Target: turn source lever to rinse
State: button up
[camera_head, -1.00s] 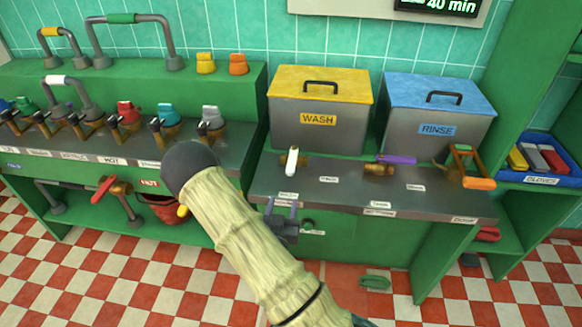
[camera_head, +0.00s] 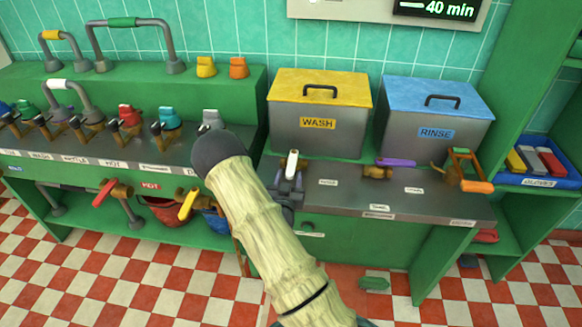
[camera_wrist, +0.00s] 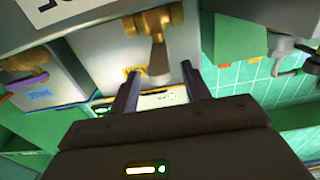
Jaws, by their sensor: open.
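A lever with a white handle (camera_head: 292,163) on a brass valve stands on the grey counter in front of the wash tank (camera_head: 320,128). Its handle points up and away from me in the head view. In the wrist view, the valve (camera_wrist: 150,20) and its handle (camera_wrist: 158,65) show between my fingers. My gripper (camera_head: 288,180) is open and empty, just at the near side of this lever. The fingers also show in the wrist view (camera_wrist: 160,80); contact cannot be told. The rinse tank (camera_head: 437,134) stands to the right. Small labels near the lever are partly hidden or unreadable.
A purple-handled lever (camera_head: 397,162) and an orange-handled valve (camera_head: 470,182) stand to the right on the counter (camera_head: 340,202). Several coloured taps line the left counter. Red and yellow-handled valves (camera_head: 188,205) are below. A crate (camera_head: 540,160) sits on the right shelf.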

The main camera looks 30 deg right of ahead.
aim_at(291, 167)
jog(key=x, duration=0.5)
jog(key=shift+c, duration=0.5)
grip_shut()
